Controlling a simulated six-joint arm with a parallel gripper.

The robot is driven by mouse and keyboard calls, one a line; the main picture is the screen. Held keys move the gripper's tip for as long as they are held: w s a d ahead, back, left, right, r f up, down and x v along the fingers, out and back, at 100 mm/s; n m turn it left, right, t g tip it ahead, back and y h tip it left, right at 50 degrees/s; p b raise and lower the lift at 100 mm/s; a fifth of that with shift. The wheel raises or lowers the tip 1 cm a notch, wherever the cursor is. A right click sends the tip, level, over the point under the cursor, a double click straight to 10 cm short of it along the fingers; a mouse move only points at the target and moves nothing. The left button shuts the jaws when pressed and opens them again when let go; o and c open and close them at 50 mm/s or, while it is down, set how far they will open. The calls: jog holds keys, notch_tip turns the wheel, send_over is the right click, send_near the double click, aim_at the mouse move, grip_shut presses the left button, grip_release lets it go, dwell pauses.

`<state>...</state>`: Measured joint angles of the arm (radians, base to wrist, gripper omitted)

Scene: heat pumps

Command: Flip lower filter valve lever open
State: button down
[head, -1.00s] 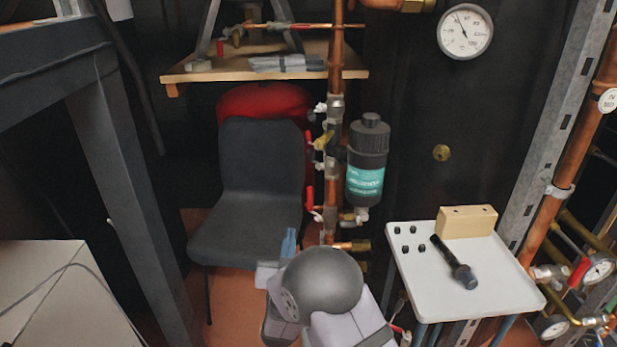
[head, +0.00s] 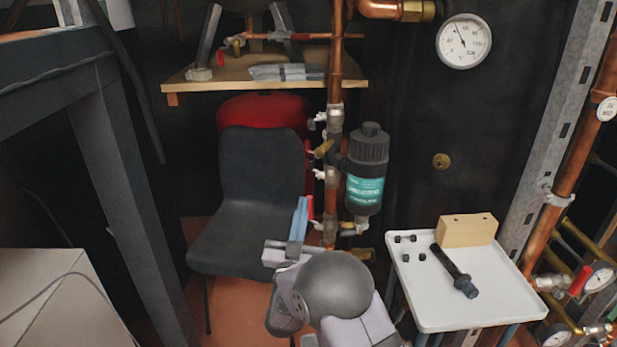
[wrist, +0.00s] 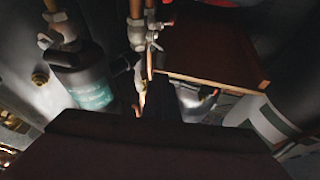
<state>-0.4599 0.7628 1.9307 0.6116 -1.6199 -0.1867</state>
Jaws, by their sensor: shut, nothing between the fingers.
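The black filter (head: 367,165) with a teal label stands upright beside the vertical copper pipe (head: 335,70) in the head view. The filter (wrist: 88,82) also shows at left in the wrist view, where the lever is not clear.
A grey chair (head: 255,190) stands left of the pipe. A white table (head: 440,305) with a wooden block (head: 467,229) and a black tool (head: 453,270) stands at right. A wooden shelf (head: 210,85) is above the chair.

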aim_at(309, 159)
jog(key=x, duration=1)
jog(key=shift+f, duration=0.15)
jog(key=r+g+p, duration=0.1)
jog(key=p, duration=0.1)
jog(key=shift+w+r+p, duration=0.15)
jog(key=shift+r+p, duration=0.15)
jog(key=shift+w+r+g+p, duration=0.1)
jog(key=shift+r+g+p, duration=0.15)
jog(key=shift+p, duration=0.45)
jog(key=w+g+y+p, duration=0.1)
jog(key=g+p, duration=0.1)
jog(key=p, duration=0.2)
jog(key=shift+r+n, duration=0.4)
jog(key=shift+w+p, duration=0.3)
jog(key=shift+p, duration=0.05)
jog(key=shift+r, duration=0.1)
jog(key=r+v, duration=0.1)
jog(key=v, duration=1.3)
